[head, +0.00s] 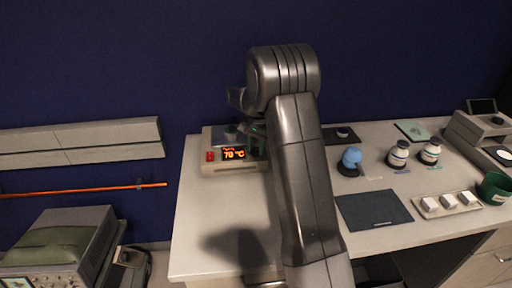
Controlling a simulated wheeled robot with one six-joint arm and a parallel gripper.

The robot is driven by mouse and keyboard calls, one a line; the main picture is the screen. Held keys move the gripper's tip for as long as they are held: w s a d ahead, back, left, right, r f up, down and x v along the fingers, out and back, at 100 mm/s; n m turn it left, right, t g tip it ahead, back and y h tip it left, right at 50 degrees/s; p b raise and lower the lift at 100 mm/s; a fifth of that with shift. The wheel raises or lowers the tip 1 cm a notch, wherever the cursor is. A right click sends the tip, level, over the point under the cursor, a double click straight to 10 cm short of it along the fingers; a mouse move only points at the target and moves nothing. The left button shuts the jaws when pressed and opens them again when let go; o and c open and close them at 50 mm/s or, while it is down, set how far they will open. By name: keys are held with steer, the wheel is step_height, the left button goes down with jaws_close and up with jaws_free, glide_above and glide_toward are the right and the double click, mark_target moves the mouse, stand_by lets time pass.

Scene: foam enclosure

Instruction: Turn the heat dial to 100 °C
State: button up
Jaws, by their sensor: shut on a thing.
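The heating device (225,168) is a pale box at the back left of the bench. Its orange display (233,153) reads 70 °C, with a small red part (210,156) to the left of it. My gripper (256,140) points down at the right side of the device's front, right of the display. It is largely hidden by my arm and dark against the device. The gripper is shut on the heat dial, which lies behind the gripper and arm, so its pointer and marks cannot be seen.
The bench (210,220) is clear in front of the device. To the right are a dark mat (373,209), a blue round object (351,158), two jars (398,153), a tray of white blocks (448,205) and a green bowl (495,188). A blue wall stands behind.

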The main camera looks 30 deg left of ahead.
steer(key=o, duration=1)
steer(key=shift+r, duration=0.1)
